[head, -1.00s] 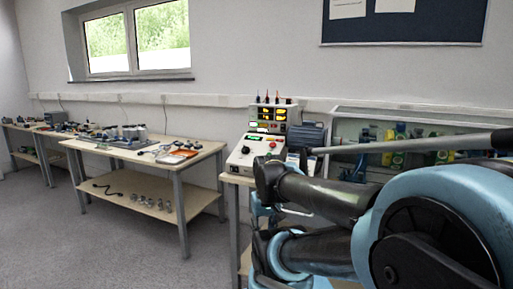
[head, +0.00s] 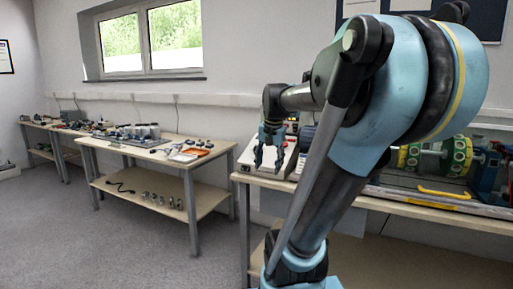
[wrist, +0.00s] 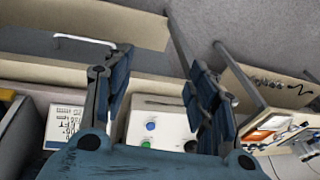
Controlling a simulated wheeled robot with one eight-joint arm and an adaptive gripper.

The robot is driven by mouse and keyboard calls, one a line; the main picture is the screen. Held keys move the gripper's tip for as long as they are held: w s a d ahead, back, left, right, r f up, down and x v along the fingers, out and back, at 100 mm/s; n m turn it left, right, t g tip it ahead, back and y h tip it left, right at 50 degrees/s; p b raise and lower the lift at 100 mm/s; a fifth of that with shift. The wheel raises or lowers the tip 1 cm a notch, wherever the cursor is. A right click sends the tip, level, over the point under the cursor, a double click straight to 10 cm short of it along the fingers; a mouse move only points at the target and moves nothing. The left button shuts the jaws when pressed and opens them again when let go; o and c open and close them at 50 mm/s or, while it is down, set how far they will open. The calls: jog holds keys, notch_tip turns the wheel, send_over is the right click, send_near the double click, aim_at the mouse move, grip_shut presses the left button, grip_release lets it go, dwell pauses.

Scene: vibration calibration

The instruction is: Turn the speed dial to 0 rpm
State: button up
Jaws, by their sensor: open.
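The control box (head: 290,161) stands on the bench to the right, partly hidden behind my gripper and arm. In the wrist view its pale sloped panel (wrist: 168,128) lies between my fingers, with a green button (wrist: 150,126) and a blue button (wrist: 146,144). I cannot make out the speed dial or its setting; my right finger covers part of the panel. My gripper (head: 267,168) is open and empty, pointing down in front of the box; its spread fingers also show in the wrist view (wrist: 158,60).
A glass-topped case (head: 425,190) with green and yellow machine parts sits right of the box on the bench (head: 245,180). A second table (head: 150,142) with tools stands to the left. Floor between is clear.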

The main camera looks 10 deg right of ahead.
jog(key=w+d+r+m, duration=0.1)
jog(key=w+r+m, duration=0.4)
jog(key=w+r, duration=0.5)
jog(key=w+d+r+m, duration=0.1)
jog(key=w+r+m, duration=0.35)
jog(key=w, duration=0.85)
jog(key=shift+n+t, duration=0.25)
jog(key=shift+t, duration=0.15)
jog(key=x, duration=1.6)
jog(key=shift+w+a+f, duration=0.15)
jog(key=shift+w+a, duration=0.05)
jog(key=shift+a, duration=0.2)
jog(key=shift+c, duration=0.3)
jog(key=c, duration=1)
